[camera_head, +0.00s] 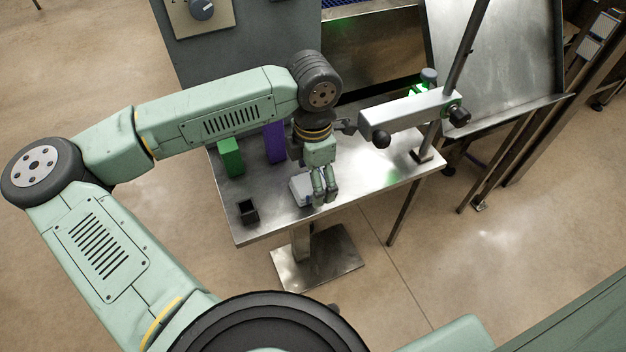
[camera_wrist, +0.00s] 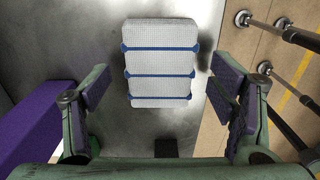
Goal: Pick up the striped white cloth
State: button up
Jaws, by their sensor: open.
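The striped white cloth (camera_wrist: 160,62) is a folded white block with blue bands. It lies on the metal table (camera_head: 385,182), and in the wrist view it sits upper middle, ahead of and between my fingers. In the head view the cloth (camera_head: 299,190) shows only in part, beside my gripper (camera_head: 325,196), which hides some of it. My gripper also shows in the wrist view (camera_wrist: 160,95), with its two fingers wide apart and nothing between the pads. I cannot tell the exact height of the fingers above the table.
A purple block (camera_head: 274,143), a green block (camera_head: 231,156) and a small dark open box (camera_head: 248,212) stand on the table's left part. The purple block (camera_wrist: 38,125) is close to my left finger. A metal post with a clamp arm (camera_head: 410,112) rises at the right. The table's front right is clear.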

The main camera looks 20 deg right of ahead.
jog(key=shift+f, duration=0.15)
jog(key=c, duration=1.3)
